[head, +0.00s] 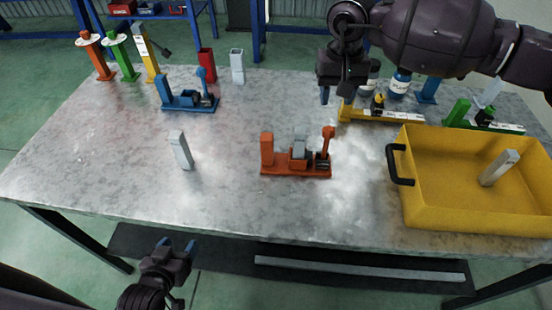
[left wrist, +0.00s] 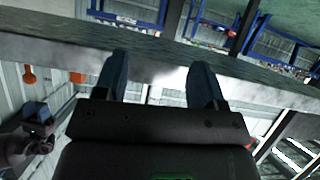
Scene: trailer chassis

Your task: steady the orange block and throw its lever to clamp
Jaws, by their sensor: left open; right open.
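The orange block (head: 295,170) is a clamp fixture on the middle of the metal table. It has an orange post at its left end, a grey piece (head: 299,146) in the middle and an orange lever (head: 327,142) standing near upright at its right end. My left gripper (head: 178,246) is open and empty in front of the table's near edge, away from the block; its parted blue fingers show in the left wrist view (left wrist: 160,82). My right gripper (head: 338,94) is open above the table's back half, behind and right of the block, touching nothing I can see.
A grey bar (head: 181,150) stands left of the orange block. A yellow tray (head: 409,205) with a grey bar inside is at the right. A blue clamp (head: 190,103) is behind left, and yellow (head: 385,116) and green (head: 458,115) clamps are behind right. The table's front middle is clear.

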